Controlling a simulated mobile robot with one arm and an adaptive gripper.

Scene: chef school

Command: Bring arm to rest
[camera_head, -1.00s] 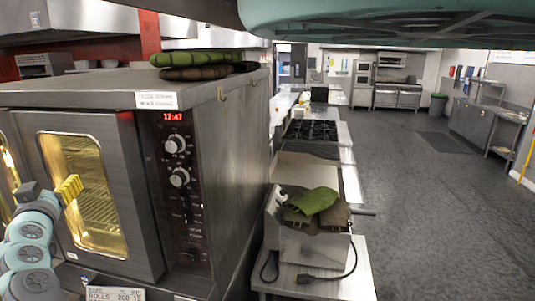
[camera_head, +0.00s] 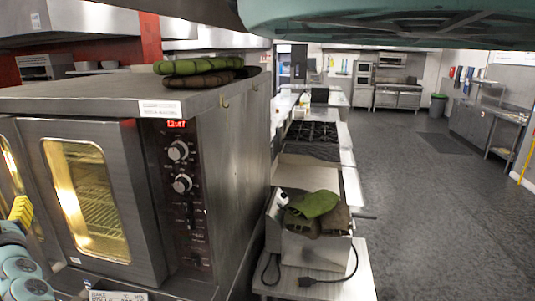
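My arm (camera_head: 22,272), teal and grey, shows at the lower left edge, partly cut off by the frame. The yellow end of my gripper (camera_head: 20,211) is in front of the left part of the steel oven (camera_head: 100,195). No object shows at the yellow part. The fingers are too small and cut off to tell whether they are open or shut. The oven's glass door is closed and its inside is lit.
Oven mitts (camera_head: 205,71) lie on top of the oven. More green and brown mitts (camera_head: 315,207) lie on a steel appliance on the low table (camera_head: 335,283). A stove (camera_head: 312,132) stands behind. The grey floor (camera_head: 440,220) to the right is clear.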

